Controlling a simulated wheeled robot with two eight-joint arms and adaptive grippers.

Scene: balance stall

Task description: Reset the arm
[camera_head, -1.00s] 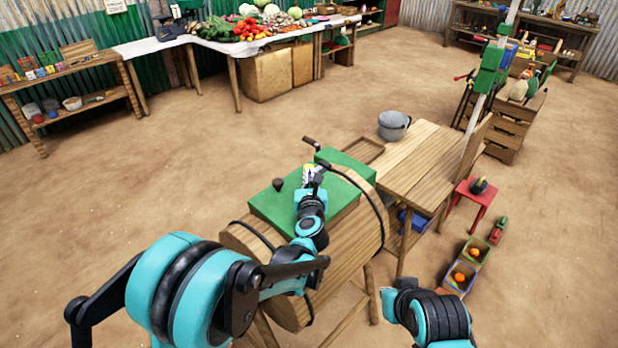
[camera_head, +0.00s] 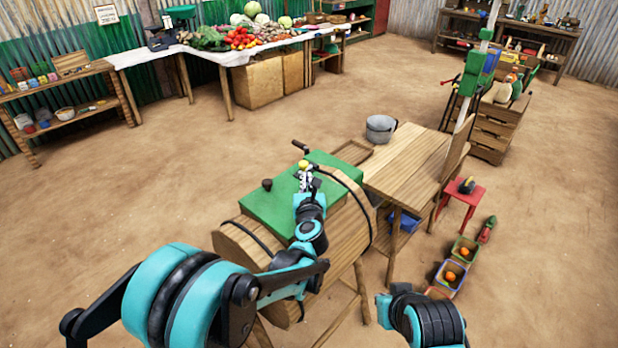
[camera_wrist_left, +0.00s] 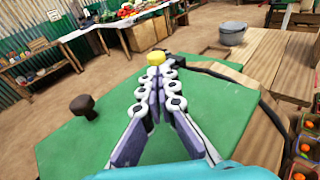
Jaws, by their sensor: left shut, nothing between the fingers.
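My left gripper (camera_head: 305,171) is shut and empty above the green top (camera_head: 264,207) of a wooden barrel-like stand (camera_head: 338,236). In the left wrist view its fingertips (camera_wrist_left: 156,73) meet in a point, just below a small yellow piece (camera_wrist_left: 157,58). I cannot tell whether the tips touch that piece. A dark knob (camera_wrist_left: 83,107) stands on the green top, left of the fingers. Part of my right arm (camera_head: 428,316) shows at the bottom right, but its gripper is out of view.
A wooden table (camera_head: 410,168) adjoins the stand on the right, with a grey bucket (camera_head: 380,129) behind it. A red stool (camera_head: 461,194) and small crates holding orange balls stand farther right. A vegetable stall (camera_head: 207,56) is at the back. The floor to the left is clear.

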